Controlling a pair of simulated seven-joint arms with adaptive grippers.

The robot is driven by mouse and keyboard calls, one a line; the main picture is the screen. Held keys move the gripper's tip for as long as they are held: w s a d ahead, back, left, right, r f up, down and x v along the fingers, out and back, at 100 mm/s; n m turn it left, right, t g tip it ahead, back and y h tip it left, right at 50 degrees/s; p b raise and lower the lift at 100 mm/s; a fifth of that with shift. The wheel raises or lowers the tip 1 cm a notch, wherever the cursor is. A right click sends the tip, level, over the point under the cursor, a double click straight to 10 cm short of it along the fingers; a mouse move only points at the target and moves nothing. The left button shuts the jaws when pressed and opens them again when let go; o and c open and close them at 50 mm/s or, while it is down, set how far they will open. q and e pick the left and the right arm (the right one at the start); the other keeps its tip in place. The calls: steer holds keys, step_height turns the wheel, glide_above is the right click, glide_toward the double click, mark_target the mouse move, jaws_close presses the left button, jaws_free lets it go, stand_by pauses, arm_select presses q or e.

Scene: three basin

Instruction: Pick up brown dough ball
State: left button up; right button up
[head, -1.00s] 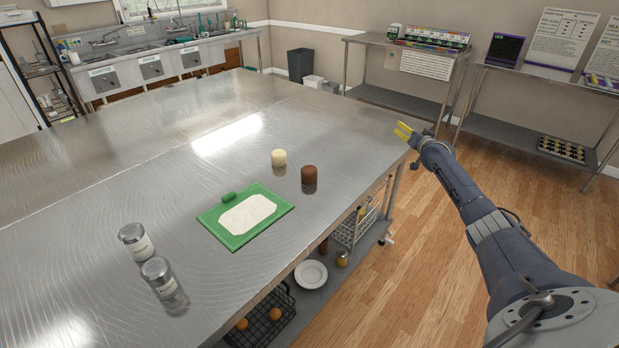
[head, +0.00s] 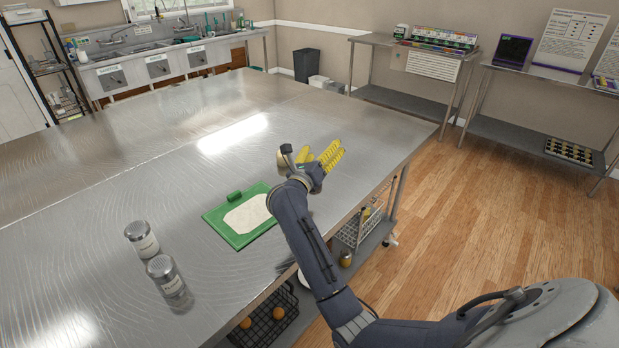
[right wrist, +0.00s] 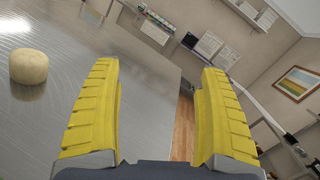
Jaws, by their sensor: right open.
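My right gripper (head: 320,156) is open over the steel table's right part. Its two yellow fingers stand apart with nothing between them, as the right wrist view also shows (right wrist: 160,75). A pale dough ball (right wrist: 28,66) stands on the table to the left of the fingers in the right wrist view. My left gripper is not in view.
On the steel table (head: 150,165) lies a green board (head: 235,238) with a white sheet (head: 247,215). Two shakers (head: 142,240) (head: 165,275) stand at the front left. The far left of the table is clear.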

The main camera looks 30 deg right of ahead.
steer(key=s+a+f+m+y, duration=0.1)
steer(key=a+f+y, duration=0.1)
steer(key=a, duration=0.1)
steer(key=s+a+f+m+g+y, duration=0.1)
steer(key=a+f+y, duration=0.1)
steer(key=a, duration=0.1)
steer(key=s+a+f+m+y, duration=0.1)
steer(key=a+f+y, duration=0.1)
steer(key=a, duration=0.1)
steer(key=shift+s+a+f+m+g, duration=0.25)
steer(key=shift+a+f+m+g, duration=0.05)
steer(key=shift+a+g, duration=0.1)
steer(key=x, duration=1.2)
steer(key=shift+d, duration=0.1)
steer(key=shift+x, duration=2.35)
steer(key=shift+f, duration=0.1)
steer(key=c, duration=1.3)
steer(key=shift+c, duration=0.2)
